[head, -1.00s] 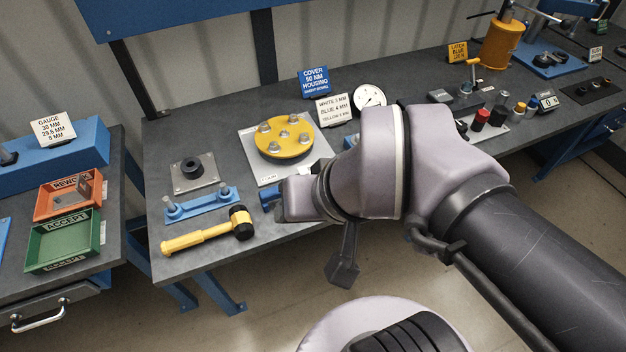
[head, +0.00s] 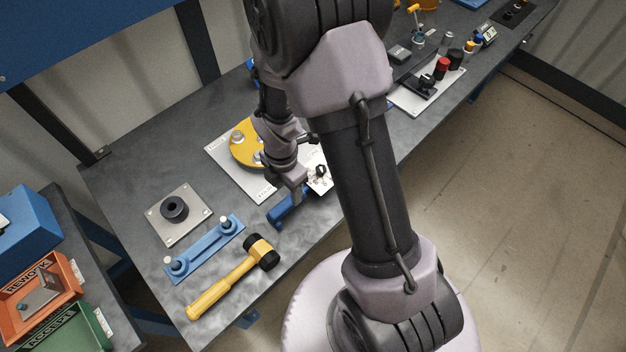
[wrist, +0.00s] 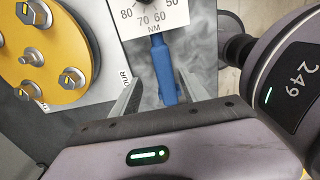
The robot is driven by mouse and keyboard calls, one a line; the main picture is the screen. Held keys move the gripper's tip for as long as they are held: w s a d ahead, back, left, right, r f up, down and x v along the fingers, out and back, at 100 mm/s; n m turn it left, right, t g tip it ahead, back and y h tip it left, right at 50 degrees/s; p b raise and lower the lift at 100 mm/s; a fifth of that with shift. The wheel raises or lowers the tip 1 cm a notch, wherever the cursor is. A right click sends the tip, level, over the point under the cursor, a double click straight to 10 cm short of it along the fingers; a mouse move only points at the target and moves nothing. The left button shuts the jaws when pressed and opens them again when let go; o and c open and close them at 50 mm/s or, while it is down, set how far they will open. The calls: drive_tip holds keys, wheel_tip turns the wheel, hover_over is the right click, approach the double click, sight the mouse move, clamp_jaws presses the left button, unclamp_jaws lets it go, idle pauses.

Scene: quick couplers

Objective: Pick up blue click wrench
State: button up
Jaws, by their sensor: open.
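The blue click wrench (wrist: 163,68) shows as a blue handle in the wrist view, running down from a white scale plate marked in NM. In the head view its blue end (head: 279,217) lies near the front edge of the bench. My gripper (wrist: 158,82) is open, with one finger on each side of the handle in the wrist view. I cannot tell whether either finger touches it. In the head view my gripper (head: 294,190) points down over the wrench and partly hides it.
The yellow bolted disc (head: 243,150) on its pale plate is just left of my gripper. A blue bar with two pins (head: 205,248), a yellow hammer (head: 225,288) and a grey plate with a black ring (head: 178,215) lie further left. My arm hides part of the bench.

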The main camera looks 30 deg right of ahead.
drive_tip(key=f, duration=0.2)
drive_tip(key=f+b, duration=0.1)
drive_tip(key=f, duration=0.1)
drive_tip(key=f+b, duration=0.1)
drive_tip(key=f, duration=0.1)
drive_tip(key=shift+s+d, duration=0.25)
drive_tip(key=shift+d, duration=0.15)
clamp_jaws()
drive_tip(key=shift+r, duration=0.1)
idle(0.8)
